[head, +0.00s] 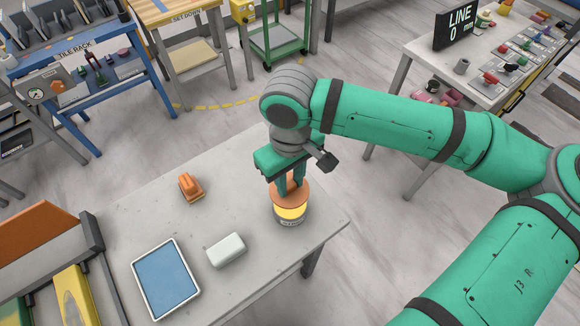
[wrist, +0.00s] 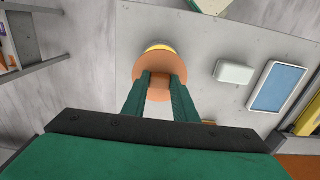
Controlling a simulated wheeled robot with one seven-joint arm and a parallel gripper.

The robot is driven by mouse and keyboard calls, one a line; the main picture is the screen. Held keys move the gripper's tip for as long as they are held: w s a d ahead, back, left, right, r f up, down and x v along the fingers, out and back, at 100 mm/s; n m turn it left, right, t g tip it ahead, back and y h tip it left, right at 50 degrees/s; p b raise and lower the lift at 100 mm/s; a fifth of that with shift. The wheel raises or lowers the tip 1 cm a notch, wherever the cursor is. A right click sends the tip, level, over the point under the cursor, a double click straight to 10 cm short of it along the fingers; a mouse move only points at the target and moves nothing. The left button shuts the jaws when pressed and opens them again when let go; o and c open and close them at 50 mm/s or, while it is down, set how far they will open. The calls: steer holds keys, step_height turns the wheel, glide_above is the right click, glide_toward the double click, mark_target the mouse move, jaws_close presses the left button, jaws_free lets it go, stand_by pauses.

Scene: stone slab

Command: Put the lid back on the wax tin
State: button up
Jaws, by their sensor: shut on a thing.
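The wax tin (head: 291,219) is a short grey can with a label on its side and yellow wax showing at the top. It stands on the slab near its far right edge. The round orange lid (head: 280,199) is over the tin, with the yellow wax visible below its near side. In the wrist view the lid (wrist: 160,96) covers most of the tin, and a yellow sliver of wax (wrist: 158,47) shows past its far edge. My gripper (head: 291,188) is shut on the lid's knob. Whether the lid touches the rim I cannot tell.
On the slab (head: 130,215) are a white block (head: 226,250), a blue-topped tray (head: 165,280) and an orange-handled object (head: 190,187), all left of the tin. A rack with yellow parts (head: 72,295) stands at the left. The slab's edge is close to the tin's right.

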mark_target(290, 195)
steer(key=shift+s+f, duration=0.1)
steer(key=shift+f, duration=3)
steer(key=shift+d+f, duration=0.1)
steer(key=shift+f, duration=0.1)
stand_by(0.4)
steer(key=o, duration=1.6)
steer(key=shift+s, duration=0.1)
steer(key=shift+c, duration=0.2)
steer(key=shift+r, duration=3.5)
